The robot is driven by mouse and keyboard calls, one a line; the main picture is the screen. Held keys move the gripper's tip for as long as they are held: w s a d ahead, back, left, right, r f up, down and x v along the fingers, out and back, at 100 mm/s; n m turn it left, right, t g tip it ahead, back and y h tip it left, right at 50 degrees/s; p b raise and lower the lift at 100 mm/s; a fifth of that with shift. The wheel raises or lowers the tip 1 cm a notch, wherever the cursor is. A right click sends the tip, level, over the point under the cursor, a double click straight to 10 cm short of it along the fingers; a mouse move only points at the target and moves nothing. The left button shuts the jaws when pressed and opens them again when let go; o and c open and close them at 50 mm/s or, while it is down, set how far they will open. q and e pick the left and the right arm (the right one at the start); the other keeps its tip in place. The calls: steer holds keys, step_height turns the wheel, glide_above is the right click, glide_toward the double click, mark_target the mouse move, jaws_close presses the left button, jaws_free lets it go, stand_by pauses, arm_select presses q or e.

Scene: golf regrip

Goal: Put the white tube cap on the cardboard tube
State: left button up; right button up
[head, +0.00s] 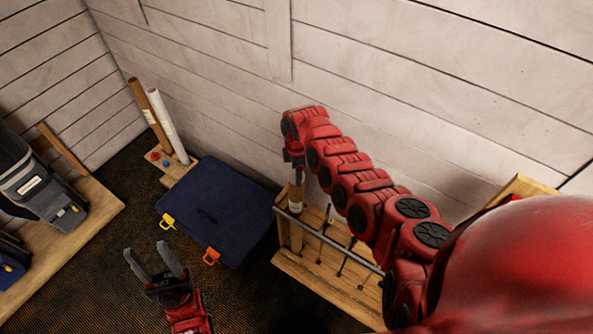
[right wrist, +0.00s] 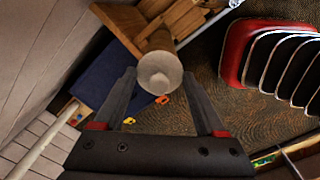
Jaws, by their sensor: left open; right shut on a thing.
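The cardboard tube (head: 297,192) stands upright at the wooden rack, directly below my right gripper (head: 294,160). In the right wrist view the tube (right wrist: 157,40) runs away from the fingers. The white tube cap (right wrist: 160,73) is a pale round disc between the fingertips of my right gripper (right wrist: 160,80), which is shut on it. The cap lines up with the tube's near end; I cannot tell whether it is seated or just above. My left gripper (head: 153,260) is open and empty at the lower left, away from the tube.
A dark blue case (head: 215,210) with yellow and orange latches lies left of the wooden rack (head: 335,285). A brown tube (head: 147,112) and a white tube (head: 167,125) stand in a wooden holder by the wall. A grey bag (head: 42,180) stands at the left.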

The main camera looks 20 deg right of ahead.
steer(key=shift+f, duration=0.25)
stand_by(0.4)
steer(key=o, duration=0.9)
steer(key=r+b, duration=0.3)
steer(key=r, duration=1.4)
steer(key=shift+s+r, duration=0.2)
